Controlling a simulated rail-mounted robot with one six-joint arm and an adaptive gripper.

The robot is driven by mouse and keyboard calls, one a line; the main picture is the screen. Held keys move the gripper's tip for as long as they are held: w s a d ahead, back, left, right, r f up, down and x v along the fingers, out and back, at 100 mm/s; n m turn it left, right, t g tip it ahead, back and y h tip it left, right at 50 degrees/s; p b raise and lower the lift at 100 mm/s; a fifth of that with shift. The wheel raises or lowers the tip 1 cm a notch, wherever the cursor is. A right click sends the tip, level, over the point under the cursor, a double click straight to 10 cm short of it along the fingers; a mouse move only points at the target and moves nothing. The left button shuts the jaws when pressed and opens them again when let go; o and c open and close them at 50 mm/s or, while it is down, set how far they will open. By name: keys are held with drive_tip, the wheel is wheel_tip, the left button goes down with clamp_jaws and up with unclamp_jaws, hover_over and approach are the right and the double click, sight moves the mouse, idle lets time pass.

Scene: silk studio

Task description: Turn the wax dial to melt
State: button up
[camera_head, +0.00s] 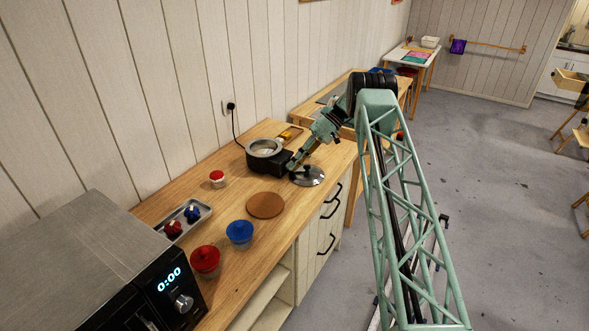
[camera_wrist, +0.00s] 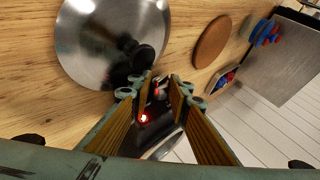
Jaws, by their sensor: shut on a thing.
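The wax melter (camera_head: 268,163) is a black box with a round metal pot on top, standing near the wall on the wooden counter. In the wrist view its dark body (camera_wrist: 165,138) shows between my fingers, with a glowing red light. My gripper (camera_head: 291,168) is at the melter's right front side, where the dial sits. It is shut on the dial, seen in the wrist view with the fingertips (camera_wrist: 162,82) close together. The dial is mostly hidden between the fingers, and its setting cannot be read.
A metal lid with a black knob (camera_head: 309,177) lies on the counter close beside my gripper. A round cork mat (camera_head: 265,206), a blue pot (camera_head: 239,233), a red pot (camera_head: 205,261) and a metal tray (camera_head: 197,222) stand farther toward the microwave (camera_head: 95,265).

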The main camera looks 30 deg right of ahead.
drive_tip(key=shift+w+d+f+g+y+b, duration=0.1)
drive_tip(key=shift+f+g+y+b, duration=0.3)
drive_tip(key=shift+y+b, duration=1.1)
drive_tip(key=shift+r+m+b, duration=0.2)
drive_tip(key=shift+m+b, duration=0.1)
drive_tip(key=shift+b, duration=0.85)
drive_tip(key=o, duration=0.9)
drive_tip(key=shift+c, duration=0.2)
drive_tip(key=c, duration=0.3)
drive_tip(key=shift+w+r+h, duration=0.1)
drive_tip(key=shift+r+h, duration=0.1)
drive_tip(key=shift+h, duration=0.1)
